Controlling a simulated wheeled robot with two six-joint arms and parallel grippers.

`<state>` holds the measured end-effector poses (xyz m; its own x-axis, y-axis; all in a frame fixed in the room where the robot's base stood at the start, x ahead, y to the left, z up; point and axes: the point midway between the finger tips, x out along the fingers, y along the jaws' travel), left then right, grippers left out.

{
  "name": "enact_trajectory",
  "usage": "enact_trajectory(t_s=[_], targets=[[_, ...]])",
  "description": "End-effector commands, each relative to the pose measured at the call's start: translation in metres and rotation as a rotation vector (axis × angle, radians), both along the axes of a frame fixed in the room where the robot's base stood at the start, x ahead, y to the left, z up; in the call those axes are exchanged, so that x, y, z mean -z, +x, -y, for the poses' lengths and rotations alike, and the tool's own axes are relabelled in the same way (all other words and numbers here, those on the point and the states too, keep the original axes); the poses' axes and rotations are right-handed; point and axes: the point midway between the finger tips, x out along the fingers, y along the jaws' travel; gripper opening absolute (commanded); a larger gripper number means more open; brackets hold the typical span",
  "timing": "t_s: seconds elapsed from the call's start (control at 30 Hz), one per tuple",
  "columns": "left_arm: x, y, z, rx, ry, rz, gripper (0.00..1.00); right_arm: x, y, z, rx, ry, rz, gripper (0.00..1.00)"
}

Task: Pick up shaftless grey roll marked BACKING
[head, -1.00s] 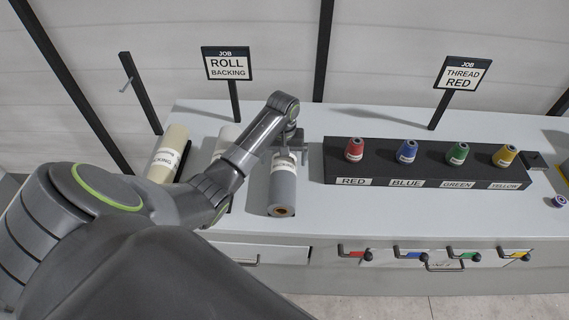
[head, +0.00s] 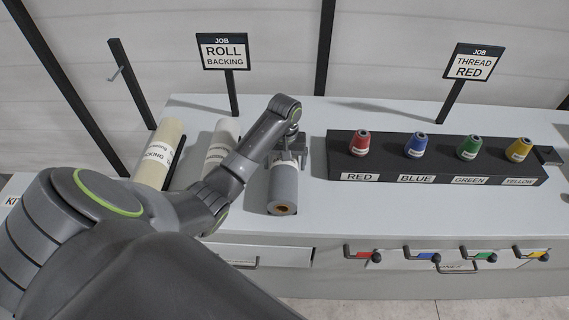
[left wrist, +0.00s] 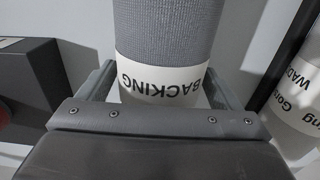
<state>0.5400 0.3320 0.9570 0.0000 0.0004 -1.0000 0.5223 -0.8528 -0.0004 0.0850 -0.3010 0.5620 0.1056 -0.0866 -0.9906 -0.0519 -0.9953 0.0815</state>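The grey roll (head: 283,187) lies on the white bench with its brown-cored end toward the front. No shaft sticks out of that end. In the left wrist view its white band reads BACKING, upside down (left wrist: 165,78). My left gripper (head: 289,160) is over the roll's back part, pointing down. In the left wrist view its fingers (left wrist: 165,92) stand on either side of the roll at the label, looking slightly apart from it, so the gripper appears open. The finger tips are partly hidden. My right gripper is not in view.
A white roll (head: 221,142) and a cream roll (head: 160,152) lie to the left. A black rack (head: 435,168) with red, blue, green and yellow spools stands close on the right. A ROLL BACKING sign (head: 223,52) stands behind. Bench in front of the rack is clear.

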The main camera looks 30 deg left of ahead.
Motion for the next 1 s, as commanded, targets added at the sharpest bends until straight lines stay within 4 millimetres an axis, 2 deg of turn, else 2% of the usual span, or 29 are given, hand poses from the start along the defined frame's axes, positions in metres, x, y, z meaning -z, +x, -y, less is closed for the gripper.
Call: enact_trajectory(t_s=[0.03, 0.37, 0.67, 0.77, 0.93, 1.0], targets=[[0.0, 0.0, 0.0, 0.0, 0.0, 0.0, 0.79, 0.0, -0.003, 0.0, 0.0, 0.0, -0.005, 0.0], [0.0, 0.0, 0.0, 0.0, 0.0, 0.0, 0.37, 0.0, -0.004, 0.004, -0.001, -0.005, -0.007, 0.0], [-0.005, 0.001, -0.001, 0.001, 0.001, 0.004, 0.36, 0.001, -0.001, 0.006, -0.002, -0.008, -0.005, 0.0], [-0.017, 0.002, -0.001, 0.002, 0.001, 0.007, 0.36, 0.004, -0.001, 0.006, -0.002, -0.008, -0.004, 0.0], [-0.057, 0.002, -0.001, 0.002, 0.003, 0.007, 0.36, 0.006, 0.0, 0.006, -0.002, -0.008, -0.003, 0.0], [-0.07, 0.0, 0.0, 0.0, 0.001, 0.001, 0.36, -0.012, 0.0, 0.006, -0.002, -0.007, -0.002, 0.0]])
